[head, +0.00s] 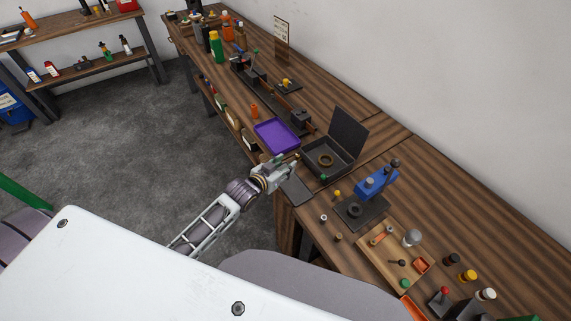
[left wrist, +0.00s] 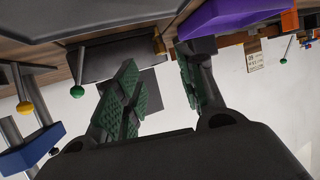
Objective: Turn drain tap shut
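A dark open box (head: 343,163) with a raised lid (head: 349,130) stands on the bench, a ring-shaped part (head: 326,160) inside it. A green ball knob (head: 322,178) is at its near side. My left gripper (head: 289,163) is just left of the box, beside the purple tray. In the left wrist view my left gripper (left wrist: 160,58) has its green-padded fingers apart. A small brass fitting (left wrist: 158,42) shows between and beyond the fingertips, apparently apart from them. I cannot tell if it is the drain tap or how it is turned. My right gripper is not in view.
The purple tray (head: 277,135) lies close behind the left gripper. A blue press (head: 376,183) stands right of the box, and a wooden tray (head: 393,256) of parts lies nearer. A green-knobbed lever (left wrist: 77,92) shows left of the fingers in the wrist view.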

